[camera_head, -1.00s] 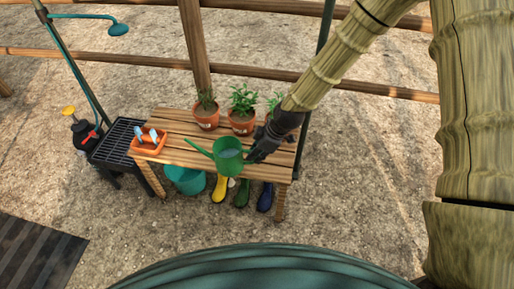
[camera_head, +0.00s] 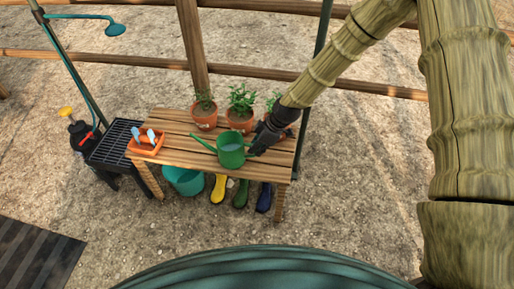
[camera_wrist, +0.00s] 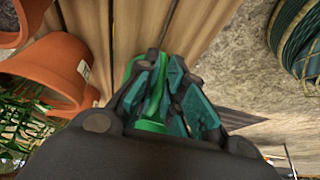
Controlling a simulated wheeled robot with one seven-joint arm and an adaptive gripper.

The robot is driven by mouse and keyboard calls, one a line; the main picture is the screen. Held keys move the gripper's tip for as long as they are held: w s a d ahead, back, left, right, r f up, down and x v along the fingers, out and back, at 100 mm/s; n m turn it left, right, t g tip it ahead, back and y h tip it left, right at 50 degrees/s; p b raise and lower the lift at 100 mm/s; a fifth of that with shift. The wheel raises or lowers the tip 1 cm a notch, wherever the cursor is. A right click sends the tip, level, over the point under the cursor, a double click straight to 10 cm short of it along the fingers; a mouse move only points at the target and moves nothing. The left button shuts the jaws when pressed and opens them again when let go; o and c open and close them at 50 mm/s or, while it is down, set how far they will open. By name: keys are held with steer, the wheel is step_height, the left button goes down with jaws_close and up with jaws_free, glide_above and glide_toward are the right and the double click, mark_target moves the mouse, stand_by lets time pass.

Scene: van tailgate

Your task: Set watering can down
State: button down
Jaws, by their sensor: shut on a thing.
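The green watering can (camera_head: 231,152) is upright at the front middle of the wooden table (camera_head: 180,150), its spout pointing left. My gripper (camera_head: 257,143) reaches in from the right and is shut on the can's handle. In the wrist view the green handle (camera_wrist: 153,95) shows between the fingers of my gripper (camera_wrist: 165,90). The can's base appears at or very near the tabletop; I cannot tell whether it touches. Most of the can's body is hidden in the wrist view.
Several potted plants stand along the table's back, one pot (camera_head: 239,118) behind the can. An orange tray (camera_head: 146,148) with blue-handled tools is at the left end. A teal bucket (camera_head: 184,181) and boots (camera_head: 240,194) are below. Bare tabletop lies between tray and can.

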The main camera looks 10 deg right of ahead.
steer(key=c, duration=1.5)
jaws_free()
steer(key=p+v, duration=0.1)
steer(key=v, duration=1.1)
steer(key=s+f+m, duration=0.4)
steer(key=s+f, duration=0.5)
steer(key=f, duration=0.1)
steer(key=s+d+f+m+h, duration=0.1)
steer(key=s+d+f+m, duration=0.2)
steer(key=s, duration=0.6)
steer(key=s+d+f+m+h, duration=0.2)
steer(key=s+d+f+m, duration=0.1)
steer(key=s, duration=0.7)
steer(key=s+d+f+m+g+h, duration=0.1)
steer(key=s+d+f+m, duration=0.3)
steer(key=s, duration=0.5)
step_height(320, 180, down, 2)
steer(key=shift+f+m+h+p, duration=0.1)
steer(key=shift+m+h+p, duration=0.2)
steer(key=shift+m, duration=0.3)
steer(key=shift+s+d, duration=0.1)
